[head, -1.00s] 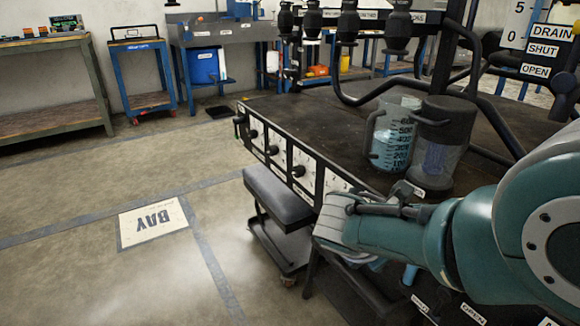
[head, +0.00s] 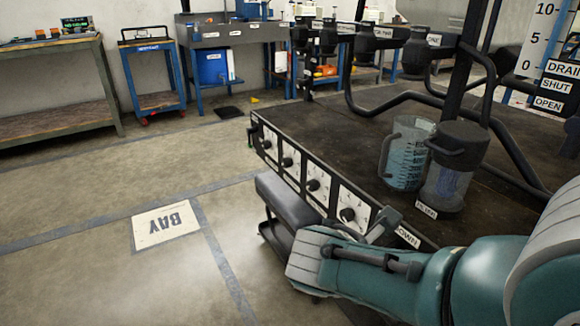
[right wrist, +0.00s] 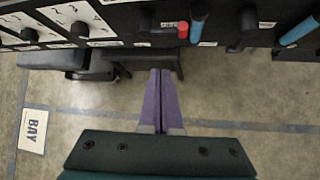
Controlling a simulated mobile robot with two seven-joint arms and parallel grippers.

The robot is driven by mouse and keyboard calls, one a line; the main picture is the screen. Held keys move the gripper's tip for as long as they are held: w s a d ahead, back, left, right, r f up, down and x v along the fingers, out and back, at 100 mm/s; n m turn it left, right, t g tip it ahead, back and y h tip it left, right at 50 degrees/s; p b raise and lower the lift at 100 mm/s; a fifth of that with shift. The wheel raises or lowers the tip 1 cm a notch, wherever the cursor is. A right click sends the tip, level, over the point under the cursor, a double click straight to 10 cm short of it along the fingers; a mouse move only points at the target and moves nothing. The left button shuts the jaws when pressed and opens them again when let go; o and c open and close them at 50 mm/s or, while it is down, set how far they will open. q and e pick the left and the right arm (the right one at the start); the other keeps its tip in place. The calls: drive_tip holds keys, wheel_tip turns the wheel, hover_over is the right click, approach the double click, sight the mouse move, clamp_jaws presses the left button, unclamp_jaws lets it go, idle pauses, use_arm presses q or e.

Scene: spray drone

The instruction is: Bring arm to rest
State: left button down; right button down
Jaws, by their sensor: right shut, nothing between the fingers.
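My right arm (head: 395,285), teal with a grey ribbed cover, reaches in from the lower right in the head view. Its forearm lies in front of the bench's front edge, and its fingers are hidden there. In the right wrist view my right gripper (right wrist: 160,72) has its two purple fingers together with nothing between them. It points at the floor and the bench front, apart from both. My left gripper is not in view.
The dark bench (head: 340,125) holds a measuring jug (head: 406,160) and a lidded clear canister (head: 453,170). Its front panel has several dials (head: 318,186). A grey stool (head: 290,196) stands close by. The floor by the BAY sign (head: 165,225) is clear.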

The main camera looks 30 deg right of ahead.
idle(0.3)
drive_tip(key=s+a+r+m+y+p, duration=0.3)
drive_tip(key=s+r+m+p, duration=0.25)
drive_tip(key=r+p, duration=0.65)
drive_tip(key=s+a+r+m+y+p, duration=0.4)
drive_tip(key=s+r+p, duration=0.35)
drive_tip(key=r, duration=0.95)
drive_tip(key=s+a+r+m+y+p, duration=0.1)
drive_tip(key=s+a+r+m+p, duration=0.2)
drive_tip(key=s+r+m+p, duration=0.65)
drive_tip(key=w+r+n+p, duration=0.1)
drive_tip(key=w+r+p, duration=0.1)
drive_tip(key=r+p, duration=1.7)
drive_tip(key=w+r+n+p, duration=0.1)
drive_tip(key=r+n+p, duration=0.1)
drive_tip(key=r+p, duration=1.7)
wheel_tip(320, 180, up, 3)
drive_tip(key=shift+w+t, duration=0.4)
drive_tip(key=shift+d, duration=0.1)
